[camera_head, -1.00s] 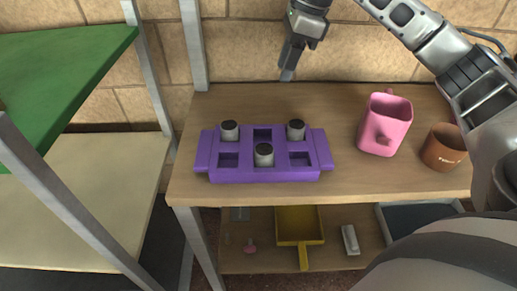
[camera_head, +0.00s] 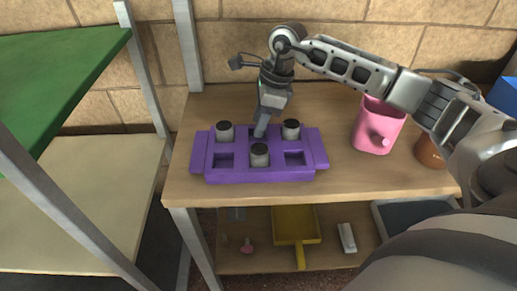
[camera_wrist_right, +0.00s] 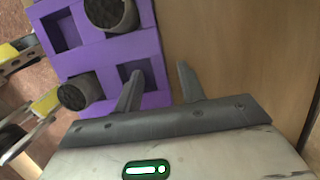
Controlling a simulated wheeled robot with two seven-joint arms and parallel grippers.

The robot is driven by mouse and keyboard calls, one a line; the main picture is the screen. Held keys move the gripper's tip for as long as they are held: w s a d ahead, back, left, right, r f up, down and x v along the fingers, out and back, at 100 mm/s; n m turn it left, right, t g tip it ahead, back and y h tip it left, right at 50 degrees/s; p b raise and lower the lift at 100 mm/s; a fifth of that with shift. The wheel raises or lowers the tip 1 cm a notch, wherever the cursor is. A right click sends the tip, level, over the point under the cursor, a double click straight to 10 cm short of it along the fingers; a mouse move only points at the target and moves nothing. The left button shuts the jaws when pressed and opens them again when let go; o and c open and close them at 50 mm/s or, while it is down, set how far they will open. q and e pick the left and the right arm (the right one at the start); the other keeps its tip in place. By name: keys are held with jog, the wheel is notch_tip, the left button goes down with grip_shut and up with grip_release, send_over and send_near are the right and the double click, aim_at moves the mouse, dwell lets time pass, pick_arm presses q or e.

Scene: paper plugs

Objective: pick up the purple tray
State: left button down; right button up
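The purple tray (camera_head: 262,174) sits on the wooden shelf top in the head view. It holds three grey plugs with dark tops: back left (camera_head: 225,132), back right (camera_head: 291,130) and front middle (camera_head: 259,155). The other pockets look empty. My right gripper (camera_head: 260,131) points down at the tray's back middle. In the right wrist view my right gripper (camera_wrist_right: 158,80) is open, one finger over the purple tray (camera_wrist_right: 86,50) and the other over bare wood, either side of its edge. Contact cannot be told. My left gripper is not in view.
A pink mug (camera_head: 378,126) and a brown cup (camera_head: 430,152) stand right of the tray. A yellow dustpan (camera_head: 296,222) lies on the lower shelf. A green shelf (camera_head: 60,85) is at left, and a brick wall stands behind. Wood is clear between tray and pink mug.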

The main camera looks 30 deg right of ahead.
jog(key=shift+f, duration=0.4)
grip_shut()
jog(key=shift+r, duration=0.1)
